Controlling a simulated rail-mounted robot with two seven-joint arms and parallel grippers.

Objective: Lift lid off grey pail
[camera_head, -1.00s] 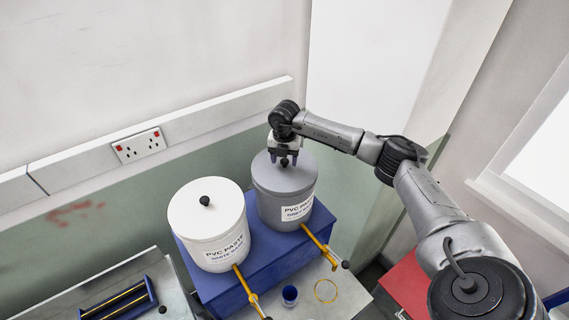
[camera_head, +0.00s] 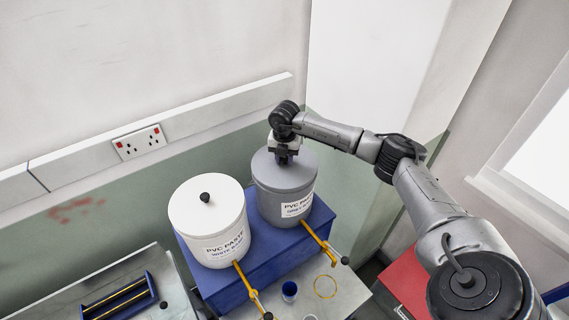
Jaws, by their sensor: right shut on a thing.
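The grey pail (camera_head: 280,207) stands upright at the right on a blue block, with a label on its front. Its grey lid (camera_head: 266,174) sits on top of it. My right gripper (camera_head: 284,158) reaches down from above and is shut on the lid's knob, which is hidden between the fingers. I see no gap between lid and pail. My left gripper does not show.
A white pail (camera_head: 214,241) with a black-knobbed lid stands just left of the grey pail. Both share the blue block (camera_head: 262,268). Yellow taps (camera_head: 318,242) stick out in front.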

